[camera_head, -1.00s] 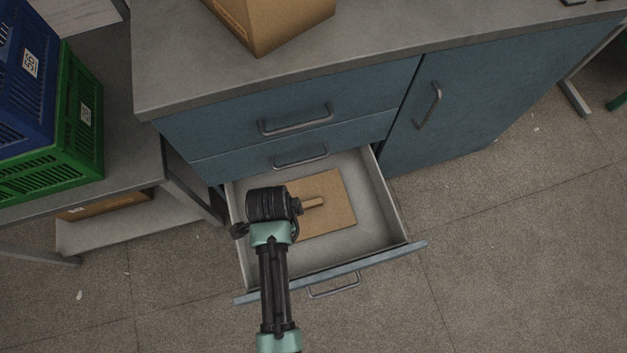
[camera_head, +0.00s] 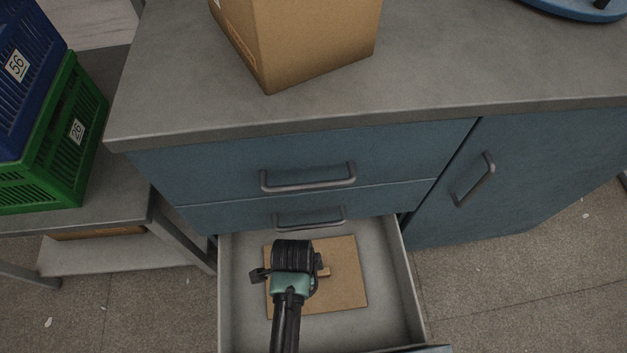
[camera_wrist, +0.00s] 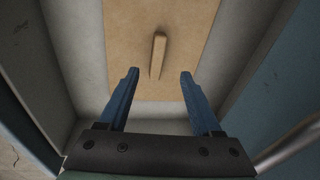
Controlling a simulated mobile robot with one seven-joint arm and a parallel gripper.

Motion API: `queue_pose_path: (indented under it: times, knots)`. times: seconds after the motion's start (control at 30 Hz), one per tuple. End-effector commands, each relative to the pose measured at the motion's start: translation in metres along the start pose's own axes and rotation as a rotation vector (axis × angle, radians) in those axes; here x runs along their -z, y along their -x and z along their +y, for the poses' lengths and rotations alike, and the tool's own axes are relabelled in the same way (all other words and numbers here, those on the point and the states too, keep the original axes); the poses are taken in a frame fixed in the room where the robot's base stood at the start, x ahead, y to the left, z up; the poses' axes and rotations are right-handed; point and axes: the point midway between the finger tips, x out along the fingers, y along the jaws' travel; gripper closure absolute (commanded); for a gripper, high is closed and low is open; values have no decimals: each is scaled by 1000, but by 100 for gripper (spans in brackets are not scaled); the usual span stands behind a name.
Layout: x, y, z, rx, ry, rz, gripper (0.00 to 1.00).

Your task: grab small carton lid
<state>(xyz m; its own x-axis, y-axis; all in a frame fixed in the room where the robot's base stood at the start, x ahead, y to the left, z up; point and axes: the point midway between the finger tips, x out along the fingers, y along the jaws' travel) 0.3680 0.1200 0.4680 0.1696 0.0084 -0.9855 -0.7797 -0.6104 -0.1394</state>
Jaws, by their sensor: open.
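The small carton lid (camera_head: 346,279) is a flat tan cardboard square with a raised bar-shaped handle. It lies in the open bottom drawer. In the wrist view the lid (camera_wrist: 200,30) is ahead of my fingers, with its handle (camera_wrist: 158,55) standing between and beyond the two blue fingertips. My gripper (camera_wrist: 158,73) is open and empty. In the head view my wrist covers part of the lid and most of the handle, and my fingers are hidden.
The open drawer (camera_head: 401,290) has grey walls close on both sides of the lid. Above it are closed drawers with bar handles (camera_head: 308,177). A cardboard box (camera_head: 310,45) stands on the grey worktop (camera_head: 430,70). Blue and green crates (camera_head: 50,150) stand at the left.

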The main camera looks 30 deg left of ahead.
Motion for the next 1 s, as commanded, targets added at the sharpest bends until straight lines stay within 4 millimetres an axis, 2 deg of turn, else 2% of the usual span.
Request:
queue_pose_path:
  times: [0.03, 0.1, 0.37, 0.63, 0.73, 1.0]
  knots:
    - [0, -15, 0, -1, 0, -1, 34]
    - [0, -25, 0, 1, 1, 0, 34]
    - [1, -44, 1, 1, 1, 0, 34]
    - [8, -83, 6, 1, 1, -1, 34]
    - [8, -90, 6, 1, 1, -1, 34]
    - [8, -90, 5, 1, 1, 0, 36]
